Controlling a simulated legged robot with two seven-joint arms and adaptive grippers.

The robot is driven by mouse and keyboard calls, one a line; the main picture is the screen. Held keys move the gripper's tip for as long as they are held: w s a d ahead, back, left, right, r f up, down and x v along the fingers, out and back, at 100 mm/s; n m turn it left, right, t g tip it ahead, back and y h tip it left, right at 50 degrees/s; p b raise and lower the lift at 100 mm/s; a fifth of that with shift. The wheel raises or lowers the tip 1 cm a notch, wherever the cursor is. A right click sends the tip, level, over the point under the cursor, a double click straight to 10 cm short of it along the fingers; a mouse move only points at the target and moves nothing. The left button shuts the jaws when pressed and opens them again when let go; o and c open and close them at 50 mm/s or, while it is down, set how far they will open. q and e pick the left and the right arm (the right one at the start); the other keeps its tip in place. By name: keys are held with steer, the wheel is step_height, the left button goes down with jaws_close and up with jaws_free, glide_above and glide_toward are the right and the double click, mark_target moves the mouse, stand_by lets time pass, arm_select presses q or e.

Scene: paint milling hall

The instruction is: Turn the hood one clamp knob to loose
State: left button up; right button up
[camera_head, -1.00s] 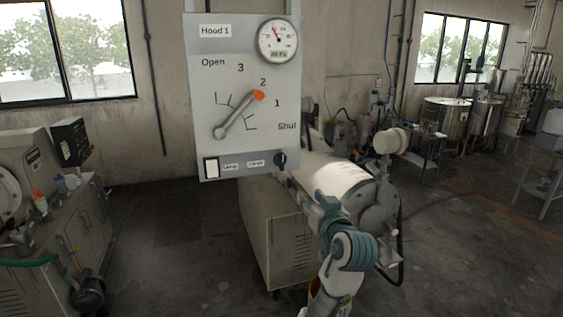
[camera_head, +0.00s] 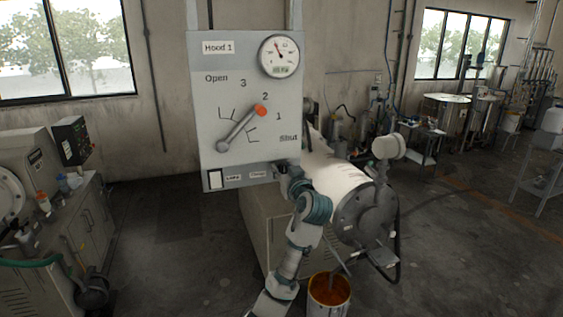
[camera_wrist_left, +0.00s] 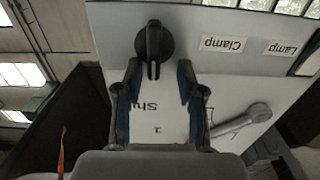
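The Hood 1 panel (camera_head: 205,130) stands ahead, with a grey lever (camera_head: 240,128) whose orange tip (camera_head: 261,110) points near the 2. The black clamp knob (camera_wrist_left: 154,45) shows in the left wrist view beside the Clamp label (camera_wrist_left: 223,44). In the head view my gripper hides it at the panel's lower right corner. My left gripper (camera_head: 283,168) is at that corner. In the wrist view its two fingers (camera_wrist_left: 159,68) are spread, with the knob just beyond and between the tips. I cannot tell whether they touch it. My right gripper is not in view.
A round gauge (camera_head: 279,56) sits at the panel's top right and a white lamp switch (camera_head: 214,179) at its lower left. A mill drum (camera_head: 335,180) lies behind my arm. A bucket of orange paint (camera_head: 329,293) stands on the floor below. Open floor lies left of the panel.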

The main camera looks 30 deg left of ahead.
arm_select(q)
steer(key=shift+w+a+r, duration=0.1)
steer(key=shift+w+a, duration=0.05)
steer(key=shift+w, duration=0.35)
steer(key=shift+d+r, duration=0.15)
steer(key=shift+d, duration=0.4)
steer(key=shift+a, duration=0.15)
steer(key=c, duration=0.6)
steer(key=shift+a, duration=0.25)
jaws_close()
steer(key=shift+a, duration=0.1)
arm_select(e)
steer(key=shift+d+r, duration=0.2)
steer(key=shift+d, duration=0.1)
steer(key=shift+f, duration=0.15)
